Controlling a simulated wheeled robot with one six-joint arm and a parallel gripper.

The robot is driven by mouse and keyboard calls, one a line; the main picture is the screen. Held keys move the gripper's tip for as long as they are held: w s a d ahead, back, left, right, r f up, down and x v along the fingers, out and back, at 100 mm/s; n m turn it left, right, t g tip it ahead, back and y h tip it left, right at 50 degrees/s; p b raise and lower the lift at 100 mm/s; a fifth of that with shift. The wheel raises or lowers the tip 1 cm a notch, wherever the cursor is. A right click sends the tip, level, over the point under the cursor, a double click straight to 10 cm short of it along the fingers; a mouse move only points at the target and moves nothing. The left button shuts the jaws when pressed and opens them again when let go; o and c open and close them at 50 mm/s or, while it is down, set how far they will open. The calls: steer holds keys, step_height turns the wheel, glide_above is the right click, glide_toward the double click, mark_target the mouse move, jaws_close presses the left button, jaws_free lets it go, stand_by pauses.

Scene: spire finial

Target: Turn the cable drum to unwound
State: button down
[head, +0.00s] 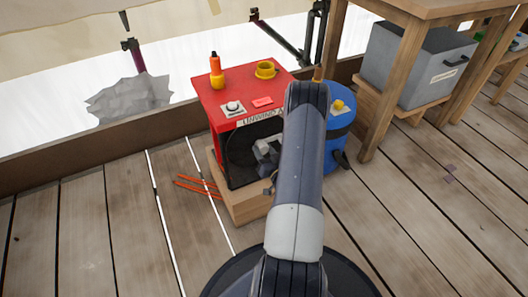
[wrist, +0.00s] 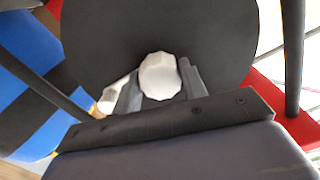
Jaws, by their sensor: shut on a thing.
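The cable drum shows as a dark round disc (head: 238,160) in the open front of a red housing (head: 236,97). In the wrist view the dark disc (wrist: 160,30) fills the upper middle. A pale faceted knob (wrist: 160,72) stands in front of the disc. My gripper (wrist: 160,88) has one grey finger on each side of the knob and is shut on it. In the head view my gripper (head: 266,155) is at the drum's front, partly hidden by my arm. A label strip on the housing is partly covered, so I cannot read it all.
A blue drum-shaped container (head: 338,135) stands close to the housing's right. An orange-tipped bottle (head: 216,72) and a yellow cup (head: 265,70) stand on top. Orange rods (head: 198,187) lie on the floor at left. A grey bin (head: 415,65) sits under the wooden table. The front planks are clear.

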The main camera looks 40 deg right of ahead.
steer(key=c, duration=0.8)
jaws_free()
steer(key=shift+c, duration=0.2)
steer(key=p+v, duration=0.2)
steer(key=v, duration=0.9)
steer(key=shift+p, duration=0.3)
steer(key=shift+w, duration=0.2)
steer(key=b+x, duration=0.2)
steer(key=x, duration=0.8)
steer(key=shift+w+d+b, duration=0.1)
steer(key=shift+w+b, duration=0.2)
steer(key=shift+b, duration=0.1)
steer(key=shift+n+p, duration=0.35)
steer(key=shift+n, duration=0.05)
